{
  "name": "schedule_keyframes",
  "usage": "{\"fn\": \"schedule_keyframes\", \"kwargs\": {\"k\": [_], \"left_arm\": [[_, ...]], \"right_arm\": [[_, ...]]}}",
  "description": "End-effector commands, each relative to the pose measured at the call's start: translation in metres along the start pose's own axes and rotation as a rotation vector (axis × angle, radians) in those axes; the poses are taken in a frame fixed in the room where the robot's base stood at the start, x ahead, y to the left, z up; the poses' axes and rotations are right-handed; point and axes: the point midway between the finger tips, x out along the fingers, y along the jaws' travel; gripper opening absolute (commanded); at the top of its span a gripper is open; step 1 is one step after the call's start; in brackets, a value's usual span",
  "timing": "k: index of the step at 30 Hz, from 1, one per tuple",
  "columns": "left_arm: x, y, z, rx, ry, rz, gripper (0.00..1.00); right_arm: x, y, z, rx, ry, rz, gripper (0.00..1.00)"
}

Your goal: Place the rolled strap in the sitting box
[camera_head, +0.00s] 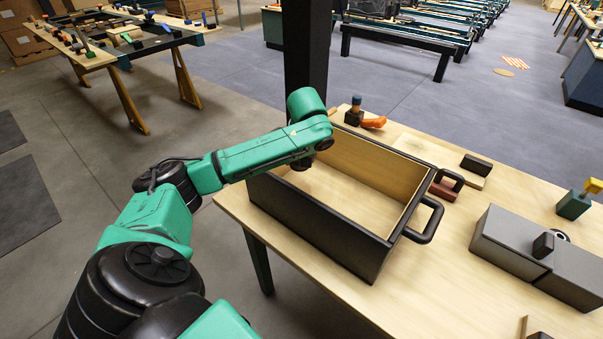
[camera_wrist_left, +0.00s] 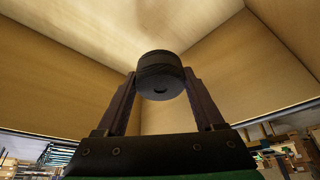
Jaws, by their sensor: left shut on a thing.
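The sitting box (camera_head: 318,226) is a large open box with black outer walls, a pale wood inside and a black handle on its right end. It sits on the wooden table. My left gripper (camera_head: 302,163) reaches over its far left part in the head view. In the left wrist view, my left gripper (camera_wrist_left: 160,88) is shut on the rolled strap (camera_wrist_left: 160,72), a dark short cylinder between both fingers. Pale wood walls surround the strap there. I cannot tell whether the strap touches the box floor. My right gripper is not in view.
A grey box (camera_head: 510,243) with a black knob stands on the table at right. A black block (camera_head: 476,165), a reddish block (camera_head: 444,190) and an orange item (camera_head: 374,122) lie near the box. A dark post (camera_head: 306,50) rises behind the table. The table's front is mostly clear.

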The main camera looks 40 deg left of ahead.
Motion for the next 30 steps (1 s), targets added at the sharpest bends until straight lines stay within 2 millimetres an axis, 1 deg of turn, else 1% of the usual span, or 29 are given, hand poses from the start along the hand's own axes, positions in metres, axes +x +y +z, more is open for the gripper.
{"fn": "schedule_keyframes", "kwargs": {"k": [1,5,9,11,13,16,21,22,23,24,30], "left_arm": [[0.012,-0.001,0.005,0.001,-0.001,-0.003,0.13],[0.031,0.0,0.013,0.0,0.0,0.0,0.13],[0.056,0.0,0.023,0.001,0.0,0.0,0.13],[0.065,0.0,0.027,0.0,0.0,0.0,0.13],[0.068,0.001,0.028,0.0,0.001,0.002,0.13],[0.068,0.001,0.028,0.0,0.001,0.003,0.13],[0.069,0.001,0.029,0.001,0.0,0.002,0.13],[0.07,0.001,0.029,0.001,0.001,0.002,0.73],[0.07,0.001,0.029,0.001,0.001,0.003,0.85],[0.07,0.001,0.029,0.001,0.001,0.003,1.0],[0.07,0.001,0.029,0.001,0.001,0.002,1.0]], "right_arm": [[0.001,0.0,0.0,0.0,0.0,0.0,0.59],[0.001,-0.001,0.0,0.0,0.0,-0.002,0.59],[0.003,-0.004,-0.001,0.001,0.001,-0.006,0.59],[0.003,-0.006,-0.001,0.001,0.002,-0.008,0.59],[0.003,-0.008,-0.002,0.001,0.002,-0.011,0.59],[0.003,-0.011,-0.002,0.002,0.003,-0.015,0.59],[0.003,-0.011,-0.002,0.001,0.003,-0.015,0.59],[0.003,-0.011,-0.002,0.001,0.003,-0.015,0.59],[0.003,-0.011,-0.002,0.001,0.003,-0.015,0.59],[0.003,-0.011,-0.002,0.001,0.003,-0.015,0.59],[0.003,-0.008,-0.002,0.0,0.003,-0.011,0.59]]}}
